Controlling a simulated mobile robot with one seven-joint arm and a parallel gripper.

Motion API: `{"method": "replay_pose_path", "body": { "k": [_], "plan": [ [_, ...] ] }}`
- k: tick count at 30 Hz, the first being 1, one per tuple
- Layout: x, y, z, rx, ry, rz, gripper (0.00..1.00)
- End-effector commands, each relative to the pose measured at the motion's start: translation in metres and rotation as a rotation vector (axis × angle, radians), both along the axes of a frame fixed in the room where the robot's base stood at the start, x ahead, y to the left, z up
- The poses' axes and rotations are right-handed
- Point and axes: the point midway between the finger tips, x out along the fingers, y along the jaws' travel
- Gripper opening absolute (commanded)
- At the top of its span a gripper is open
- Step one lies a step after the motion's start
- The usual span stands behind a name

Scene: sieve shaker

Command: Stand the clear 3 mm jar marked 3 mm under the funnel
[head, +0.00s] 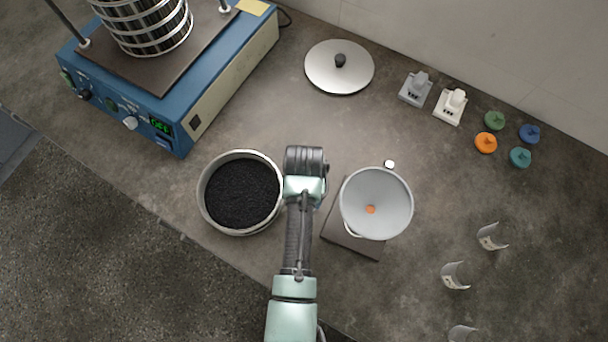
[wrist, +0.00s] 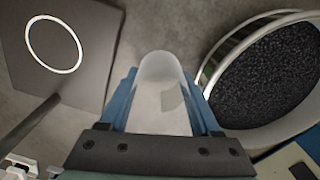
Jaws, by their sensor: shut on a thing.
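My gripper (wrist: 162,100) has its blue fingers shut on a clear jar (wrist: 160,72), seen in the wrist view. The jar carries a pale patch, too unclear to read. In the head view, my wrist hides the fingers and jar, between the sieve pan and the funnel. The grey funnel (head: 392,190) stands over a dark square base plate (head: 367,246), with an orange spot at its bottom. In the wrist view, the base plate (wrist: 92,85) bears a white ring (wrist: 30,38) on the left, apart from the held jar.
A sieve pan (head: 203,207) of black grains sits close left of my wrist. The funnel's post (wrist: 32,120) is near in the wrist view. Several clear jars (head: 455,276) stand at right.

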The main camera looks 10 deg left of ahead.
Motion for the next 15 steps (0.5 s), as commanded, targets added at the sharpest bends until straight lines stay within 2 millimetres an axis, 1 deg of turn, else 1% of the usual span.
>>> {"method": "replay_pose_path", "body": {
  "k": [7, 8, 9, 10, 15],
  "plan": [
    [0.0003, -0.0001, -0.0034, 0.000, -0.001, 0.000, 0.09],
    [0.0004, -0.0001, -0.0029, 0.000, -0.001, 0.000, 0.68],
    [0.0004, -0.0001, -0.0025, 0.000, -0.001, 0.000, 0.75],
    [0.0004, -0.0001, -0.0025, 0.000, -0.001, 0.000, 0.76],
    [0.0003, -0.0001, -0.0024, 0.000, -0.001, 0.000, 0.76]
  ]
}}
